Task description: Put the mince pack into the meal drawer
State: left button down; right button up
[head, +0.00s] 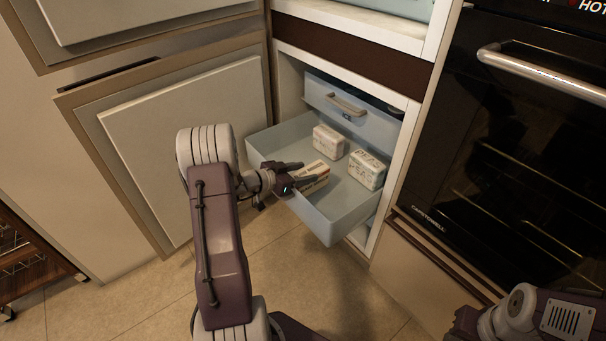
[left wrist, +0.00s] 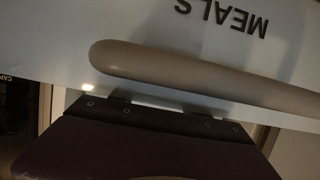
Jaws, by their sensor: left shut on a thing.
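The meal drawer (head: 331,224) is a pale blue drawer, pulled open from the cabinet. Its front, lettered MEALS, fills much of the left wrist view (left wrist: 150,35), with its grey bar handle (left wrist: 190,75) close to the camera. My left gripper (head: 306,175) reaches over the drawer's front wall, its fingers shut on a tan and brown pack (head: 317,170), apparently the mince pack. The pack is inside the drawer's outline; I cannot tell whether it touches the drawer floor. The pack does not show in the left wrist view. My right gripper is out of view.
Two white patterned packs, one (head: 328,141) further back and one (head: 367,169) to the right, stand in the drawer. A shut blue drawer front (head: 370,123) is above it. A black oven (head: 510,150) is at the right; a pale cabinet door (head: 190,145) is at the left.

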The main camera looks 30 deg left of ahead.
pick_arm(q)
jog(key=c, duration=0.5)
grip_release()
jog(key=shift+f, duration=0.15)
jog(key=shift+r+p, duration=0.25)
jog(key=shift+p, duration=0.05)
jog(key=r+p, duration=0.1)
jog(key=p, duration=0.1)
jog(key=shift+r+p, duration=0.3)
jog(key=shift+p, duration=0.1)
jog(key=v, duration=0.4)
jog(key=p+v, duration=0.1)
jog(key=v, duration=0.2)
jog(key=p+v, duration=0.1)
jog(key=v, duration=0.3)
jog(key=shift+s+a+f, duration=0.15)
jog(key=shift+s+f, duration=0.15)
jog(key=shift+s, duration=0.15)
